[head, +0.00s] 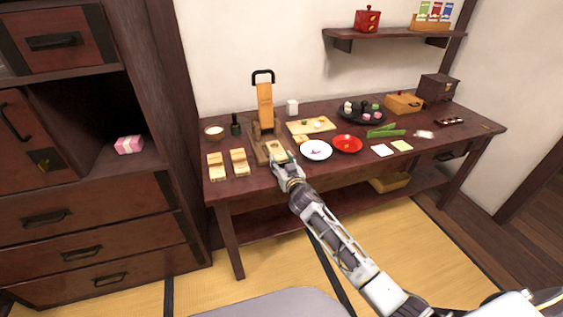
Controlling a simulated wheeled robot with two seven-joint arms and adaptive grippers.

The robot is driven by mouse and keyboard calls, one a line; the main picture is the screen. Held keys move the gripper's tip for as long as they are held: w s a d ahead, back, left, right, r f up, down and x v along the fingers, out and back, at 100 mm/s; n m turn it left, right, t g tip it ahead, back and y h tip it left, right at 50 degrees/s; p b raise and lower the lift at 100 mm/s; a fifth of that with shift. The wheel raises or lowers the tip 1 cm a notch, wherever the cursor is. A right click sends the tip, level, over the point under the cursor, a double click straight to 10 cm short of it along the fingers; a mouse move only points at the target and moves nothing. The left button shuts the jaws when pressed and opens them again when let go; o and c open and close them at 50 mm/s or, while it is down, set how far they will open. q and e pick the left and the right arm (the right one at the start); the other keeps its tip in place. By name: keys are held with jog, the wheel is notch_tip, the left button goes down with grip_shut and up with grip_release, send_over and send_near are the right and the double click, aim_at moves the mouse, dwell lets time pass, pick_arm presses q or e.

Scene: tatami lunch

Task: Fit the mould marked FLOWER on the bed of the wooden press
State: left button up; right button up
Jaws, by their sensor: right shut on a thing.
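The wooden press (262,154) stands at the left part of the long dark table, with its lever (265,95) raised upright and a black handle on top. My right gripper (277,158) is at the front of the press bed, shut on a pale wooden mould (276,147). The mould is over or on the bed; I cannot tell whether it is seated. Its marking is too small to read, and the gripper hides its near part. Two other pale wooden moulds, one at the left (215,166) and one beside it (239,162), stand left of the press. My left gripper is out of view.
A white plate (316,150) and a red bowl (347,144) are close to the right of my gripper. A cutting board (311,126) lies behind them. A dark tray (361,115) of sweets is farther right. A drawer cabinet (75,222) stands at the left.

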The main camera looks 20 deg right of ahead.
jog(key=shift+f, duration=0.3)
jog(key=o, duration=1)
jog(key=shift+c, duration=0.2)
jog(key=shift+s, duration=0.1)
jog(key=s, duration=1.1)
jog(key=shift+s+d+r, duration=0.2)
jog(key=shift+s+r, duration=0.1)
jog(key=shift+s, duration=0.1)
dwell(0.8)
